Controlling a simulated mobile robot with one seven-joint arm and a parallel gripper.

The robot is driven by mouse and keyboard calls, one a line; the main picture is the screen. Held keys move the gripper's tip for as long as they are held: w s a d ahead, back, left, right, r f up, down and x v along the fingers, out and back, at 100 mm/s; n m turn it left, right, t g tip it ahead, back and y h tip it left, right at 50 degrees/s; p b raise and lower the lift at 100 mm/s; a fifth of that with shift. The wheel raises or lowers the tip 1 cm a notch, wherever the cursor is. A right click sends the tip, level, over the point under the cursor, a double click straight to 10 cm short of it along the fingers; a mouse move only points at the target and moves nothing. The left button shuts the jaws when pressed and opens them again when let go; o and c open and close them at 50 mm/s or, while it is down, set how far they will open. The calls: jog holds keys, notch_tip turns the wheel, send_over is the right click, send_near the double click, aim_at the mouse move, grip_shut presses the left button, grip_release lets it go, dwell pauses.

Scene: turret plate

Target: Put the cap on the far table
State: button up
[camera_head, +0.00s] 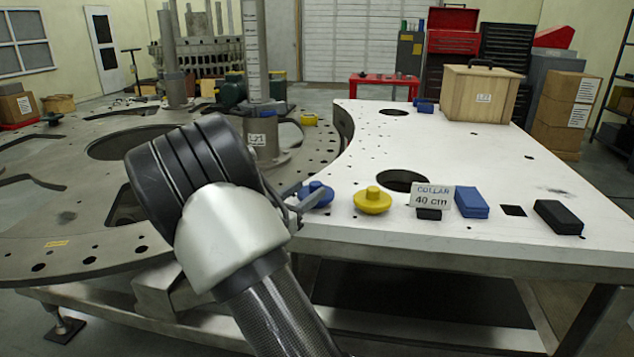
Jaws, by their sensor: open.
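A yellow round cap (372,201) with a raised knob sits on the near edge of the white table (480,240). A similar blue round cap (318,190) is just left of it, partly hidden by my gripper (306,201). My gripper is open, with its fingers at the blue cap; I cannot tell whether they touch or surround it. My arm hides part of the scene at the left. At the back, a low red table (384,80) stands before the wall, with small items on it.
A "COLLAR 40 cm" sign (432,195), blue block (471,202) and black block (558,217) stand right of the yellow cap. A wooden crate (480,95) is at the far end. Holes, including a large one (402,180), cut the tabletop. A steel post (256,60) rises left.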

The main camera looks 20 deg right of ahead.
jog(key=v, duration=0.3)
jog(key=shift+a, duration=0.15)
jog(key=w+a+r+t+y, duration=0.1)
jog(key=y, duration=0.1)
jog(key=w+a+r+n+y, duration=0.1)
jog(key=y, duration=0.1)
jog(key=shift+r+t, duration=0.15)
jog(key=shift+t, duration=0.25)
jog(key=s+a+r+n+y, duration=0.65)
jog(key=s+a+y, duration=0.35)
jog(key=a+y, duration=0.2)
jog(key=s+d+f+n+g, duration=0.1)
jog(key=s+g, duration=0.1)
jog(key=s, duration=0.7)
jog(key=s+d+f+n+g, duration=0.1)
jog(key=s+g, duration=0.1)
jog(key=s, duration=0.7)
jog(key=s+d+f+n+g+h, duration=0.1)
jog(key=s+n+g, duration=0.1)
jog(key=s, duration=0.7)
jog(key=shift+f, duration=0.35)
jog(key=shift+a, duration=0.1)
jog(key=c, duration=0.3)
jog(key=shift+c, duration=0.4)
